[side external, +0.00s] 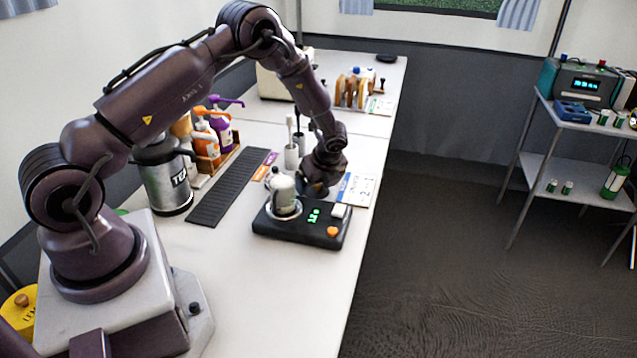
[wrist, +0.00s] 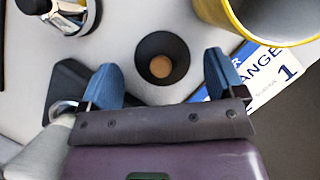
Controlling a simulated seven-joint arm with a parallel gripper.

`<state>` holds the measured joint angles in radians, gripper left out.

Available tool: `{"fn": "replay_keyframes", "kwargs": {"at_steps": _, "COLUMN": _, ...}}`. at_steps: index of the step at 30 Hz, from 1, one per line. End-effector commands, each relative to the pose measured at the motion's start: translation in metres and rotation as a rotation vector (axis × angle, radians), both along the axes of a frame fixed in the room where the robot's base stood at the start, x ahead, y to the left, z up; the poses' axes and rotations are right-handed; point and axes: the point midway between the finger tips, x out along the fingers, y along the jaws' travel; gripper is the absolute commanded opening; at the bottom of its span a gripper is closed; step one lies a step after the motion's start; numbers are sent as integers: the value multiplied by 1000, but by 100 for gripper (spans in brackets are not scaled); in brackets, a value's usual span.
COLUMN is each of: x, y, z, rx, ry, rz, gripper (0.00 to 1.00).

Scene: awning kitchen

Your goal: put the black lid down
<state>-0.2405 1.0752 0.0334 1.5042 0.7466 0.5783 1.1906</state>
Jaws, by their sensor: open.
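The black lid (wrist: 148,48) is a small round dark piece with a tan centre. In the wrist view it shows between and just beyond my two blue fingertips, and it seems to lie on the white worktop. My gripper (wrist: 160,62) is open, with a clear gap between the lid and each finger. In the side external view my gripper (side external: 316,190) is low over the worktop, just behind the black device with green digits (side external: 300,232). The lid is hidden there behind the gripper and device.
A yellow-rimmed container (wrist: 222,22) stands close to the right finger, over a printed card (wrist: 262,68). A pale pot (side external: 283,192) sits on the device. A steel flask (side external: 165,180) and black slotted strip (side external: 232,185) are to the left. The worktop's right edge is near.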

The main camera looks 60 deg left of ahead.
Motion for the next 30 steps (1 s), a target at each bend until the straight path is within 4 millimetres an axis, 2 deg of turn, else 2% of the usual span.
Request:
{"fn": "replay_keyframes", "kwargs": {"at_steps": 12, "x": 1, "y": -35, "z": 81, "rx": -1, "ry": -6, "rz": -2, "gripper": 89}}
{"fn": "replay_keyframes", "kwargs": {"at_steps": 23, "x": -1, "y": -52, "z": 123, "rx": -5, "ry": -23, "rz": 22, "gripper": 89}}
{"fn": "replay_keyframes", "kwargs": {"at_steps": 26, "x": -7, "y": -61, "z": 151, "rx": -19, "ry": -88, "rz": 103, "gripper": 89}}
{"fn": "replay_keyframes", "kwargs": {"at_steps": 30, "x": -32, "y": -82, "z": 212, "rx": -74, "ry": -239, "rz": 310, "gripper": 89}}
